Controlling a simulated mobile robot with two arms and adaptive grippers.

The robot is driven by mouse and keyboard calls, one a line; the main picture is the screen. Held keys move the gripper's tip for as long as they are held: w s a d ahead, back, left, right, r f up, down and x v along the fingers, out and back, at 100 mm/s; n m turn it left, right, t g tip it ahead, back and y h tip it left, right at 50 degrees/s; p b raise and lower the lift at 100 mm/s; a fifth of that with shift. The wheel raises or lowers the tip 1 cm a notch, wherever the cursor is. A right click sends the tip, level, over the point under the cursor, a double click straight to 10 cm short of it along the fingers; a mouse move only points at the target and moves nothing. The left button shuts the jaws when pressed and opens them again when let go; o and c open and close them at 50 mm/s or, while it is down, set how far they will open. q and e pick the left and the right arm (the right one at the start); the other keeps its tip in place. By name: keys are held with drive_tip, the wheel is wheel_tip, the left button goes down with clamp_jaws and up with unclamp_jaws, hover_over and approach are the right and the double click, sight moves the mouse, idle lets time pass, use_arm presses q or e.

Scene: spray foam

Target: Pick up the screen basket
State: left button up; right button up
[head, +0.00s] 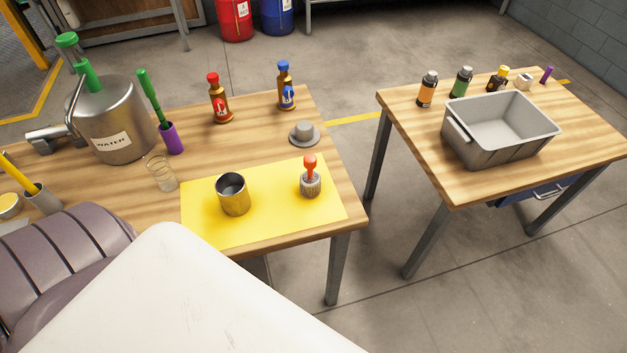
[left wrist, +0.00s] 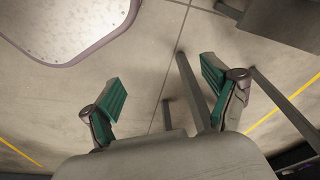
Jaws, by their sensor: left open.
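A small see-through cylinder (head: 161,173) stands on the left wooden table, just left of the yellow mat (head: 265,224). It looks like the screen basket, but its mesh is too small to make out for sure. My left gripper (left wrist: 163,90) shows only in the left wrist view. Its green-padded fingers are wide apart with nothing between them, over the floor. The basket does not show in the left wrist view. My right gripper is in neither view.
A metal water tank (head: 113,122) and purple holder (head: 171,139) stand behind the cylinder. The right table (head: 450,187) bears a grey bin (head: 500,145) and several bottles.

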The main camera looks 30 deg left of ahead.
use_arm(q)
drive_tip(key=w+r+t+b, duration=0.15)
drive_tip(key=w+r, duration=0.25)
drive_tip(key=r, duration=0.8)
drive_tip(key=w+r+t+b, duration=0.15)
drive_tip(key=w+r, duration=0.25)
drive_tip(key=r, duration=0.8)
drive_tip(key=n+t, duration=0.2)
drive_tip(key=t, duration=0.6)
approach(305, 184)
drive_tip(key=shift+s+a, duration=0.5)
drive_tip(key=shift+s, duration=0.05)
drive_tip(key=shift+t, duration=0.3)
drive_tip(key=x, duration=0.8)
drive_tip(key=shift+r, duration=0.15)
drive_tip(key=shift+d+p+x, duration=0.2)
drive_tip(key=shift+d+x, duration=0.05)
drive_tip(key=shift+x, duration=1.25)
drive_tip(key=shift+d+p+x, duration=0.15)
drive_tip(key=shift+d+x, duration=0.05)
drive_tip(key=shift+x, duration=1.3)
drive_tip(key=shift+s, duration=0.15)
drive_tip(key=shift+c, duration=0.5)
drive_tip(key=c, duration=1.2)
drive_tip(key=shift+c, duration=0.2)
